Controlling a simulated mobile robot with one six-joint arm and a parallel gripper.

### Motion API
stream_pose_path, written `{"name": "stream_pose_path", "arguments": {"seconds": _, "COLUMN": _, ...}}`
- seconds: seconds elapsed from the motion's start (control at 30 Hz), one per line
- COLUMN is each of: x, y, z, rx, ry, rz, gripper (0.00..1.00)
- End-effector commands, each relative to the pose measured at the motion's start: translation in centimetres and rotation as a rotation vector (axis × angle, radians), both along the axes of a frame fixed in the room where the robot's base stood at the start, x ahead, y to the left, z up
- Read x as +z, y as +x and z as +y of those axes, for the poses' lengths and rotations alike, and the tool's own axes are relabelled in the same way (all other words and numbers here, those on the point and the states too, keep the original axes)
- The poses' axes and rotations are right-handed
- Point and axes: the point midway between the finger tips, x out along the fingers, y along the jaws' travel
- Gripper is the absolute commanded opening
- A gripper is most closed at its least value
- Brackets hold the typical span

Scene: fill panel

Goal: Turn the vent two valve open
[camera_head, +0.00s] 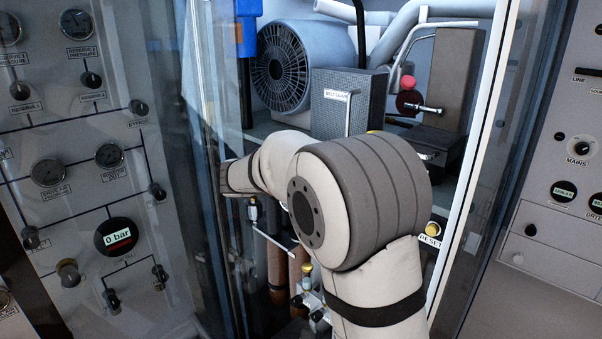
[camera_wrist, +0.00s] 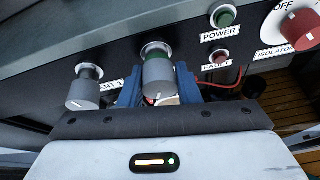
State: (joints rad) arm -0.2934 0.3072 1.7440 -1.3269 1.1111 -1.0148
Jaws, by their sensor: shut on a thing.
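In the wrist view, my gripper (camera_wrist: 158,88) has its blue fingers on both sides of a grey valve knob (camera_wrist: 158,72) and is shut on it. In the head view, my arm hides the gripper and these valves.
Right of the held knob are a green POWER button (camera_wrist: 225,18), a red FAULT light (camera_wrist: 220,57) and a red ISOLATOR knob (camera_wrist: 300,28). The head view shows a glass-sided cabinet with a fan (camera_head: 282,68), a grey guard box (camera_head: 345,103) and a yellow RESET button (camera_head: 433,229).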

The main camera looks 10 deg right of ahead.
Motion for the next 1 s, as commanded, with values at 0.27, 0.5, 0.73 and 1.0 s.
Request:
{"name": "stream_pose_path", "arguments": {"seconds": 0.27, "x": -0.06, "y": -0.06, "z": -0.16, "rx": -0.004, "ry": -0.059, "rz": 0.089, "gripper": 0.07}}
{"name": "stream_pose_path", "arguments": {"seconds": 0.5, "x": -0.21, "y": -0.09, "z": -0.15, "rx": -0.004, "ry": -0.074, "rz": 0.113, "gripper": 0.07}}
{"name": "stream_pose_path", "arguments": {"seconds": 0.73, "x": -0.27, "y": -0.10, "z": -0.16, "rx": -0.004, "ry": -0.075, "rz": 0.115, "gripper": 0.07}}
{"name": "stream_pose_path", "arguments": {"seconds": 1.0, "x": -0.22, "y": -0.07, "z": -0.10, "rx": -0.003, "ry": -0.074, "rz": 0.113, "gripper": 0.44}}
